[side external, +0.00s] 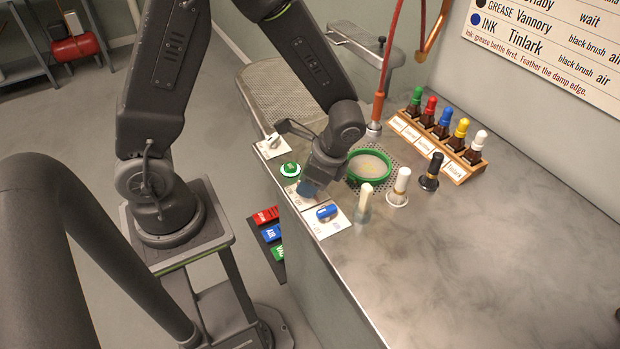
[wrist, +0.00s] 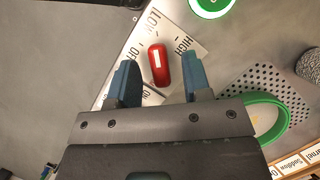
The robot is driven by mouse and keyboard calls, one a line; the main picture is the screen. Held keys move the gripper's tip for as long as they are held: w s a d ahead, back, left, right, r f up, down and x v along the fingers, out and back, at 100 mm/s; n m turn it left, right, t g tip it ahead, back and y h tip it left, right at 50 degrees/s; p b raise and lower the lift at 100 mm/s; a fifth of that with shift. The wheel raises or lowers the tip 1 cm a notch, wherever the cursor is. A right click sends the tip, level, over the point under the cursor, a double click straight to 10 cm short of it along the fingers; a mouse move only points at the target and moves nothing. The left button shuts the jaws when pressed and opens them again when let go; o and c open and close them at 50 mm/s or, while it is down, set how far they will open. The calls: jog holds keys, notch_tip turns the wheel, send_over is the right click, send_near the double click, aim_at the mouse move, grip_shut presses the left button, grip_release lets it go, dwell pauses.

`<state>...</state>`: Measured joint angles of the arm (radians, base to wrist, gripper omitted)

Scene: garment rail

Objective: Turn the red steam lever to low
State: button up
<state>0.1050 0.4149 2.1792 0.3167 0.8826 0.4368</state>
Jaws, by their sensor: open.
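The red steam lever (wrist: 158,65) is a short rounded knob with a pale stripe on a white plate (wrist: 128,50) in the wrist view. The plate reads LOW at upper left and HIGH at upper right; a third label is partly hidden by my gripper. The lever's long axis runs nearly up and down in that view; which mark it points at I cannot tell. My gripper (wrist: 160,72) is open, one blue finger on each side of the lever, with gaps showing. In the side view my gripper (side external: 309,188) hides the red lever.
A blue lever (side external: 327,212) and a green button (side external: 290,170) flank the gripper. The near right counter (side external: 490,250) is clear.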

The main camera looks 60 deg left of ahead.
jog(key=v, duration=1.4)
jog(key=shift+s, duration=0.1)
jog(key=s+a+r+n+t+h, duration=0.2)
jog(key=s+r+n+t+h, duration=0.1)
jog(key=s+r+n+t, duration=0.5)
jog(key=s+n, duration=0.1)
jog(key=s, duration=0.2)
jog(key=shift+s+a+r+t, duration=0.15)
jog(key=shift+r+t, duration=0.2)
jog(key=shift+t, duration=0.05)
